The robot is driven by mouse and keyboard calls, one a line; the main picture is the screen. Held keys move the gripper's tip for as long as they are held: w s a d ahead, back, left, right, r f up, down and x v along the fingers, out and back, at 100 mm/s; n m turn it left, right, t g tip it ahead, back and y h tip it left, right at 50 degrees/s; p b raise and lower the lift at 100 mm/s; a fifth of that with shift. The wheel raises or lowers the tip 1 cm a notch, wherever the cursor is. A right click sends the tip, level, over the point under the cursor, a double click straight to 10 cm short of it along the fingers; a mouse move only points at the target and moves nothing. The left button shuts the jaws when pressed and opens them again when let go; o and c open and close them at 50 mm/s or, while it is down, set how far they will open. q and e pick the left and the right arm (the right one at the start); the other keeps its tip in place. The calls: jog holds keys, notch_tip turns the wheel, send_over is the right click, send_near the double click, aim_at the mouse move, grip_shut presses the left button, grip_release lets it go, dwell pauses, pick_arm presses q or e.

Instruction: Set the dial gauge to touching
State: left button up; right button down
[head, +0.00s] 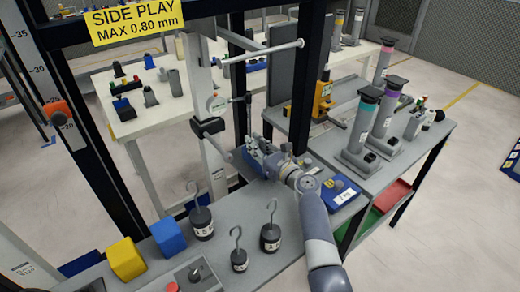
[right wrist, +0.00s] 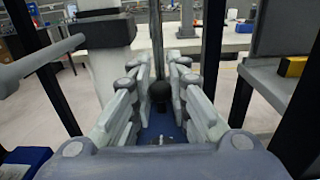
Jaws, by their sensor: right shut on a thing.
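A small round grey part, which may be the dial gauge (head: 217,105), sits beside the pale upright column (head: 203,82); its face and reading are not legible. A short dark arm runs right from it to a thin dark vertical rod (head: 248,118). My right gripper (head: 252,150) is at the lower end of this rod, beside the column. In the right wrist view my right gripper (right wrist: 160,92) has its fingers on both sides of a black ball knob (right wrist: 160,91) and is shut on it. What the knob's far side touches is hidden. My left gripper is not in view.
Hooked weights (head: 202,222), a yellow block (head: 126,259) and a blue block (head: 168,236) stand on the front bench. Dark frame posts (head: 305,75) rise near my right arm. Cylinders (head: 362,125) stand on the right bench. A yellow sign (head: 135,20) hangs above.

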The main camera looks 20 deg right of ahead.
jog(key=x, duration=0.2)
jog(key=shift+w+a, duration=0.1)
jog(key=shift+w, duration=0.2)
jog(key=c, duration=1.6)
grip_release()
jog(key=shift+o, duration=0.2)
jog(key=shift+s, duration=0.15)
jog(key=v, duration=1.1)
jog(key=shift+s+d, duration=0.2)
jog(key=shift+s, duration=0.15)
jog(key=shift+s, duration=0.1)
